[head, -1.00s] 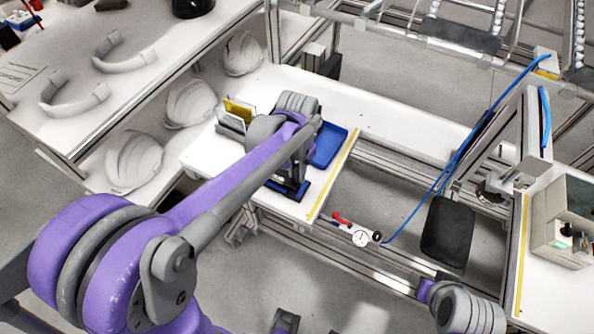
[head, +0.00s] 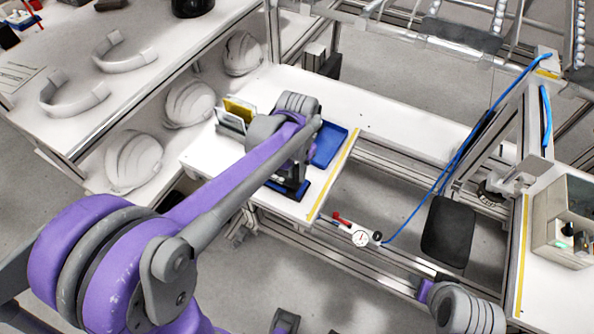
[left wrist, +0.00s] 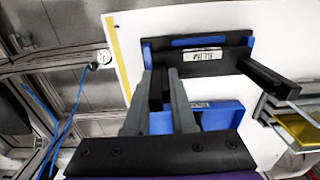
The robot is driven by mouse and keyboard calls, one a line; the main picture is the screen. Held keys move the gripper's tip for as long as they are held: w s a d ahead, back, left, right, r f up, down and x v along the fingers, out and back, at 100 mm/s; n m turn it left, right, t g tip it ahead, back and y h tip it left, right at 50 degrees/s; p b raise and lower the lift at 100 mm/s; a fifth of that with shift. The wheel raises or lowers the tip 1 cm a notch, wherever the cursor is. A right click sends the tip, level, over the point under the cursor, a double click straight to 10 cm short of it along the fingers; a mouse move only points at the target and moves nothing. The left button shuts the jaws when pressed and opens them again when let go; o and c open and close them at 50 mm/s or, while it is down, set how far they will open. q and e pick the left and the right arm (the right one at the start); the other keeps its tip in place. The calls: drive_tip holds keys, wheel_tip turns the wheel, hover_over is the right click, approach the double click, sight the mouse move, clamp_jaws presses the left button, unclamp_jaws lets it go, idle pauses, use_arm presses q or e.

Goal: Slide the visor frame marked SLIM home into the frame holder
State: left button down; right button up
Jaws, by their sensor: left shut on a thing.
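The dark visor frame (left wrist: 227,58) carries a pale label that reads SLIM, upside down in the left wrist view. One dark arm of it sticks out at the right, and its other end is between my left fingers. My left gripper (left wrist: 161,76) is shut on that end. Blue parts, seemingly of the frame holder (left wrist: 185,42), show along the frame's crossbar. I cannot tell how deep the frame sits in it. In the head view a blue base (head: 286,186) shows under the dark parts, and my wrist hides most of the gripper. My right gripper does not show.
A blue tray (head: 328,150) lies behind my gripper on the white bench (head: 380,122). A rack with white and yellow plates (head: 238,109) stands left of my wrist. A dial gauge (head: 361,239) is beyond the bench's yellow-striped edge. The bench's right part is clear.

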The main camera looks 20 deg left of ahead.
use_arm(q)
drive_tip(key=shift+f+b, duration=0.6)
drive_tip(key=shift+f, duration=0.45)
drive_tip(key=c, duration=0.7)
unclamp_jaws()
wheel_tip(320, 180, up, 11)
drive_tip(key=shift+f+p, duration=0.1)
drive_tip(key=shift+p, duration=0.35)
drive_tip(key=shift+s, duration=0.1)
